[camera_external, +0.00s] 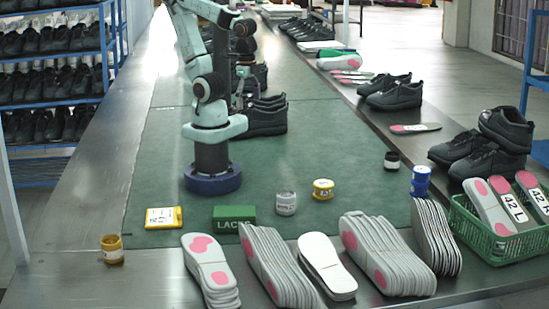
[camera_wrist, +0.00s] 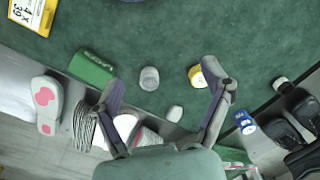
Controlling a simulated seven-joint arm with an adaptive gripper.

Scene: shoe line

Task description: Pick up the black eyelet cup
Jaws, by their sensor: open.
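The black eyelet cup (camera_external: 391,160) is a small dark cup standing upright near the right edge of the green mat. In the wrist view it seems to be the small dark cup with a pale top (camera_wrist: 281,84) at the right, well outside my fingers. My gripper (camera_wrist: 163,75) is open and empty, with its two fingers spread wide over the mat area. In the external view the arm's links cover much of the gripper, and its fingers are hard to make out.
A blue can (camera_external: 420,181) stands close to the black cup. Insole stacks (camera_external: 375,255) line the front; shoes (camera_external: 395,95) lie at right.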

